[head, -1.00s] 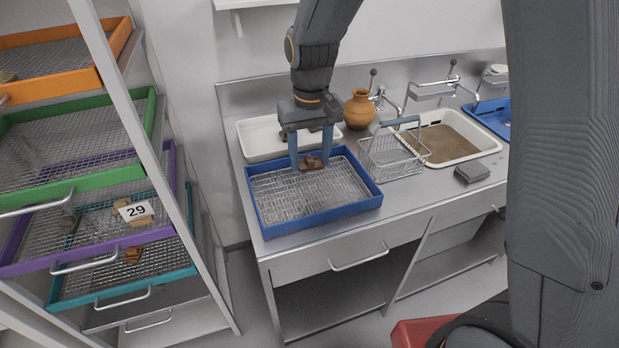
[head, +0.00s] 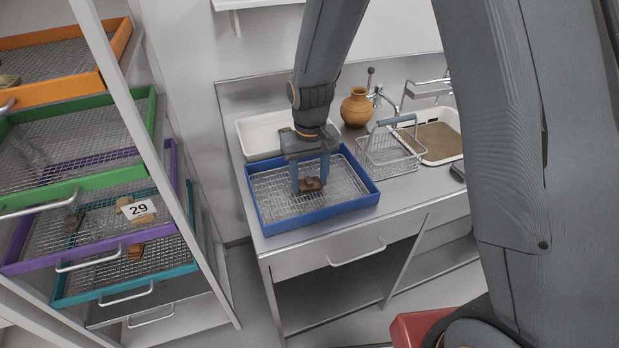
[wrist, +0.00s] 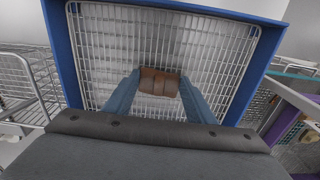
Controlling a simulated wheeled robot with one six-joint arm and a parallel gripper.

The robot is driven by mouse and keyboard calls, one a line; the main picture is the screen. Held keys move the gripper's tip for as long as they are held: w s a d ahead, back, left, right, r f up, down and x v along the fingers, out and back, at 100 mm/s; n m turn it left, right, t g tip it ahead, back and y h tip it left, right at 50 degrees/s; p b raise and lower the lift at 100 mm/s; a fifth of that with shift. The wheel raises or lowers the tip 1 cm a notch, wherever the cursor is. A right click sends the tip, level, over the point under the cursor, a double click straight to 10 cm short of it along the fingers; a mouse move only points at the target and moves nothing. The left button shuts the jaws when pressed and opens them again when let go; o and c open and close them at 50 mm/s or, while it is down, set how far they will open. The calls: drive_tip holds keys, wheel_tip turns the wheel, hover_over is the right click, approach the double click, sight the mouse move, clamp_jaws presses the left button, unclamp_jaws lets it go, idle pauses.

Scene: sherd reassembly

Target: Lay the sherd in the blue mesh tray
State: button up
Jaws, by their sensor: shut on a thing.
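The blue mesh tray (head: 351,205) stands on the steel counter, with a blue rim and a pale wire mesh floor. The brown sherd (head: 311,184) is between the fingers of my gripper (head: 310,183), over the middle of the tray. In the wrist view the sherd (wrist: 158,83) sits between the two blue fingertips (wrist: 159,90), with the tray's mesh (wrist: 150,40) behind it. My gripper is shut on the sherd. I cannot tell whether the sherd touches the mesh.
A wire basket (head: 391,153) stands close to the tray's right side. A white basin (head: 262,136) and an orange pot (head: 357,108) are behind. A sand-filled white tray (head: 440,140) is farther right. A rack with coloured mesh trays, one labelled 29 (head: 139,209), stands at left.

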sight(310, 183)
drive_tip(key=o, duration=1.1)
drive_tip(key=shift+c, duration=0.2)
wheel_tip(310, 183, up, 12)
drive_tip(key=b, duration=0.3)
drive_tip(key=s+d+f+m, duration=0.1)
drive_tip(key=s+d+f, duration=0.1)
drive_tip(key=s+d, duration=0.5)
drive_tip(key=s+d+f+m, duration=0.1)
drive_tip(key=s+d+f, duration=0.1)
drive_tip(key=s+d, duration=0.5)
drive_tip(key=shift+s+d+f+m+t, duration=0.35)
drive_tip(key=shift+s+d+m+t, duration=0.05)
drive_tip(key=shift+d, duration=0.15)
